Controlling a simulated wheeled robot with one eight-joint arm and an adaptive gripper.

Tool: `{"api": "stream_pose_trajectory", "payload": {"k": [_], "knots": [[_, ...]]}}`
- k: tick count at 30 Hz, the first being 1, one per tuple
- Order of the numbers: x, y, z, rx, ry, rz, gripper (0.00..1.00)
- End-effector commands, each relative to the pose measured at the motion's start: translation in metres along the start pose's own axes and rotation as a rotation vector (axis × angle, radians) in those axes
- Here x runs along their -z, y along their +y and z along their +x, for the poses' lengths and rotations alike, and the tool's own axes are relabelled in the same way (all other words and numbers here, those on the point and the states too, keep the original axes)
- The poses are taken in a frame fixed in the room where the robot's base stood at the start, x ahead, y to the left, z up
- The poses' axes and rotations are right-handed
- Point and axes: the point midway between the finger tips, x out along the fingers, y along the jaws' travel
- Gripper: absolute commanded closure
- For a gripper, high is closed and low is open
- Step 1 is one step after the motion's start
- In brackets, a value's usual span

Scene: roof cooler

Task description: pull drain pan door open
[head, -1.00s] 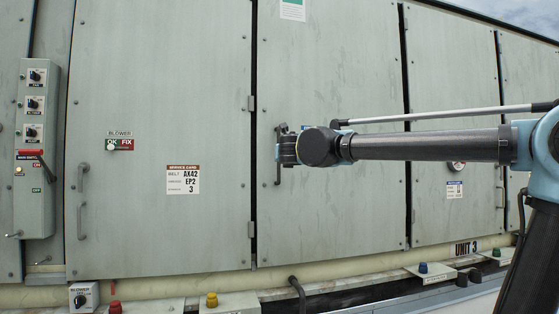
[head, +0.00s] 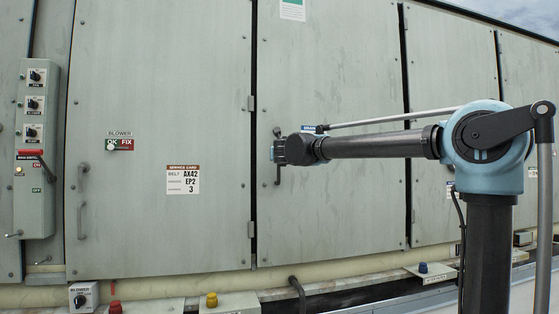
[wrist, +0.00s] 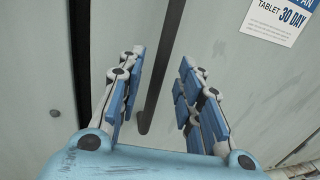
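The drain pan door (head: 345,215) is the grey-green panel right of the blower door, and it looks shut. Its blue label (head: 309,128) is partly hidden by my arm in the head view. The door's dark upright handle (head: 278,176) is near its left edge; my gripper hides its middle. My gripper (head: 279,152) is at the handle. In the wrist view, its blue-padded fingers (wrist: 160,95) are spread apart, with the dark handle (wrist: 159,80) between them, closer to the left finger. I cannot tell whether any pad touches it.
The blower door (head: 150,225) with two handles is to the left, beside a switch box (head: 36,150). A ledge below carries a red knob (head: 115,307), a yellow knob (head: 212,299) and a blue knob (head: 423,267).

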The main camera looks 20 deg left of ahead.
Motion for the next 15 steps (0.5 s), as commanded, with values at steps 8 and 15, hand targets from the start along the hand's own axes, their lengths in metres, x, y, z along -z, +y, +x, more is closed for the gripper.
{"api": "stream_pose_trajectory", "payload": {"k": [8,15], "knots": [[0.000,0.000,0.032,0.001,0.000,0.000,0.67],[0.000,-0.001,0.039,0.001,0.000,0.000,0.67]]}}
